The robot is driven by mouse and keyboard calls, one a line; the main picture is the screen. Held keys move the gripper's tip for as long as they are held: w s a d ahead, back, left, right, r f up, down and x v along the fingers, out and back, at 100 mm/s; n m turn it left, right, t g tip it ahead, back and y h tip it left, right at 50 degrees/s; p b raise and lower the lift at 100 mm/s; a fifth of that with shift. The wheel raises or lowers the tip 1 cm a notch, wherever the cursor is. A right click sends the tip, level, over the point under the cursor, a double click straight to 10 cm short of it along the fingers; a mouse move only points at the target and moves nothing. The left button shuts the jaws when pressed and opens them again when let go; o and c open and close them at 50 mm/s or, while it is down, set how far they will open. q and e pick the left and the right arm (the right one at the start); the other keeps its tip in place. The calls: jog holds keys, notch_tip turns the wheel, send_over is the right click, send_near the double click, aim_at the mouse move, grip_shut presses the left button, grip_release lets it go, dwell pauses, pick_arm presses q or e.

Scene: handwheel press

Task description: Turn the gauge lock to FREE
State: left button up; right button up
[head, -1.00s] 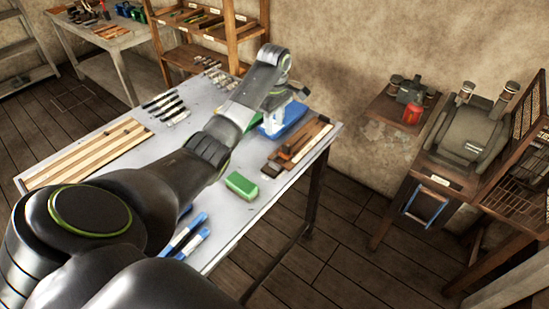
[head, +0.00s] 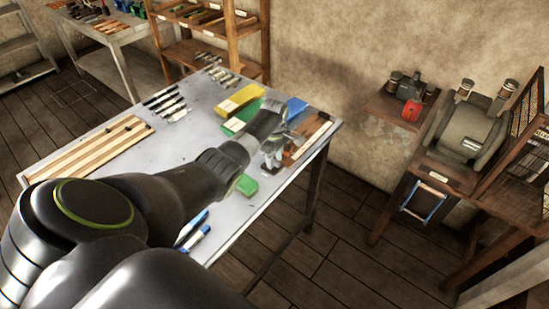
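I cannot pick out a gauge lock or a FREE marking in the head view. My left gripper (head: 274,160) is over the right part of the grey table (head: 170,150), beside the brown wooden strips (head: 312,132). It is small and partly behind its own wrist, so I cannot tell whether its fingers are open or shut, or whether it touches anything. My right gripper is not in view.
Yellow (head: 241,98) and blue (head: 297,106) things lie behind my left wrist. A green block (head: 247,185) lies near the front edge. A grey drum-shaped machine (head: 466,133) and a red object (head: 411,110) stand at the right, across open floor.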

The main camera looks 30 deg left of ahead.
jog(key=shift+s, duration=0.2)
pick_arm(q)
jog(key=shift+c, duration=0.4)
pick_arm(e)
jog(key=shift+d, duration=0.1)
pick_arm(q)
grip_shut()
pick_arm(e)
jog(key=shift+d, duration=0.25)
